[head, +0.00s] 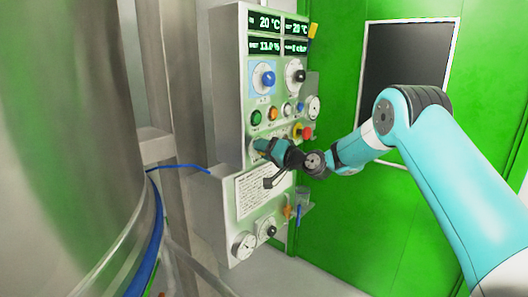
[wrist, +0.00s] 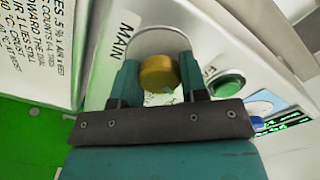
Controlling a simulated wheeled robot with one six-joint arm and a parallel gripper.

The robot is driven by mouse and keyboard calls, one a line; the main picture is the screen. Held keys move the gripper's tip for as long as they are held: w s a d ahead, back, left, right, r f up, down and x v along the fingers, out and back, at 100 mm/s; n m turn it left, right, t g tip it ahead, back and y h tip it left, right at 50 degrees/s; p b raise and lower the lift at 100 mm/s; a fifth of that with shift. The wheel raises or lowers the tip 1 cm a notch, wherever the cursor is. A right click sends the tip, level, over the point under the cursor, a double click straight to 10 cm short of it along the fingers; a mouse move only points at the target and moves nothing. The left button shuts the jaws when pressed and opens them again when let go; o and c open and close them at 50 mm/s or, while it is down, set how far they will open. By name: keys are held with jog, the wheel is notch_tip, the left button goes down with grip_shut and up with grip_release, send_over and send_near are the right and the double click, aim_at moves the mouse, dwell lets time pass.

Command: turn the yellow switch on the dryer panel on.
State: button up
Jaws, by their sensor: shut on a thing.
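The dryer panel (head: 240,60) is a pale grey upright box in the head view, with displays and knobs. The yellow switch (wrist: 158,73) is a round knob on a grey plate beside the word MAIN in the wrist view. My gripper (wrist: 158,82) is shut on it, with one teal finger on each side. In the head view my gripper (head: 264,147) is at the panel's lower left, below the green button (head: 257,117); it largely hides the switch there. How far the switch is turned cannot be told.
A blue knob (head: 263,76) and a black knob (head: 296,71) sit higher on the panel. A red emergency button (head: 307,132) is right of my gripper. A printed notice (head: 255,195) and gauges (head: 244,244) are below. A large steel vessel (head: 70,150) stands left.

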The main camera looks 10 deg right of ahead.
jog(key=shift+m, duration=0.7)
jog(key=o, duration=0.9)
jog(key=shift+o, duration=0.2)
jog(key=b+v, duration=0.5)
jog(key=v, duration=1.2)
jog(key=shift+s+d, duration=0.15)
jog(key=shift+s, duration=0.05)
